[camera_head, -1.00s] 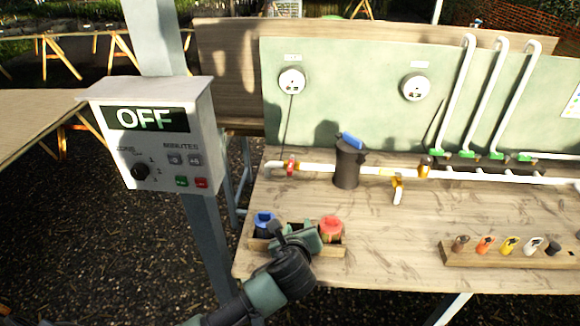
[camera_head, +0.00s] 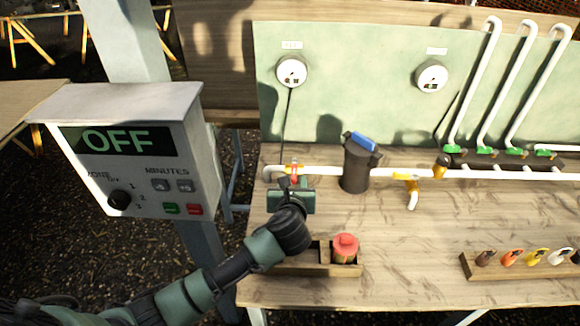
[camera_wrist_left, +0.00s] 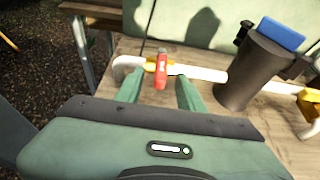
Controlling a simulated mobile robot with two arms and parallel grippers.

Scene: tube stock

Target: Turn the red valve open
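The red valve (camera_head: 294,172) sits near the left end of the white pipe (camera_head: 325,170). In the left wrist view its red handle (camera_wrist_left: 161,72) rises from a yellow body and lies across the pipe. My left gripper (camera_head: 291,184) is at the valve in the head view. In the left wrist view its two green fingers (camera_wrist_left: 161,88) are apart, one on each side of the handle, with visible gaps. Whether a finger touches the pipe cannot be told. My right gripper is in neither view.
A dark canister with a blue top (camera_head: 357,165) stands just right of the valve. A yellow valve (camera_head: 408,180) is farther right. A control box (camera_head: 130,150) reading OFF stands left.

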